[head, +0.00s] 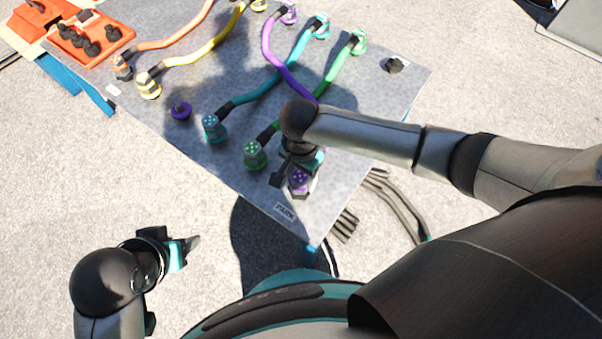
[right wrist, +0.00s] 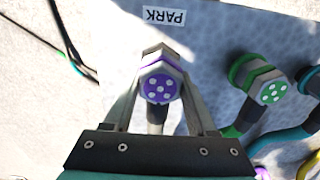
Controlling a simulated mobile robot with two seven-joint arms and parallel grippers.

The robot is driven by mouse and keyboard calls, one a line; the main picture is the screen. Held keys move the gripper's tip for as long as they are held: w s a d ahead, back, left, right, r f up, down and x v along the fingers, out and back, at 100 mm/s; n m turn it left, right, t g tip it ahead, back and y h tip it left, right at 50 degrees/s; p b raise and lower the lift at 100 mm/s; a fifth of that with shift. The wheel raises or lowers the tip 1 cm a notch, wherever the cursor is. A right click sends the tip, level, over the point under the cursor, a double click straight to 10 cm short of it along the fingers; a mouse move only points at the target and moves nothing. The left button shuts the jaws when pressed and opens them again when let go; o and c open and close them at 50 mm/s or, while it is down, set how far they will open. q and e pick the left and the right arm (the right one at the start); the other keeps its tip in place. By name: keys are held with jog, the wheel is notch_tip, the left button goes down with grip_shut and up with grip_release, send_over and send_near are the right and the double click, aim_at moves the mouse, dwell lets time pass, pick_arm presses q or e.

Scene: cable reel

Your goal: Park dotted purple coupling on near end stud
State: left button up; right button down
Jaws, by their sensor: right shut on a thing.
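The dotted purple coupling (head: 299,180) is at the near end of the grey board, close to the PARK label (head: 285,212). My right gripper (head: 290,174) is shut on it. In the right wrist view the purple face with white dots (right wrist: 160,86) shows between the two fingers (right wrist: 158,90). A grey hex part shows just behind the coupling, towards the label; the near end stud is otherwise hidden, so I cannot tell whether the coupling is seated on it. My left gripper (head: 190,244) is off the board at lower left, holding nothing visible; its finger gap is unclear.
The dotted green coupling (head: 255,155) and teal coupling (head: 212,127) stand beside it. An empty purple fitting (head: 181,111) sits farther left. The far dark stud (head: 395,65) is bare. The purple hose (head: 282,68) runs under my right arm. An orange tray (head: 90,38) stands at upper left.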

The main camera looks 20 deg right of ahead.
jog(key=shift+p, duration=0.3)
jog(key=shift+f, duration=0.4)
jog(key=shift+c, duration=0.6)
grip_release()
jog(key=shift+f, duration=0.1)
notch_tip(320, 180, up, 15)
jog(key=p, duration=0.9)
jog(key=shift+r, duration=0.2)
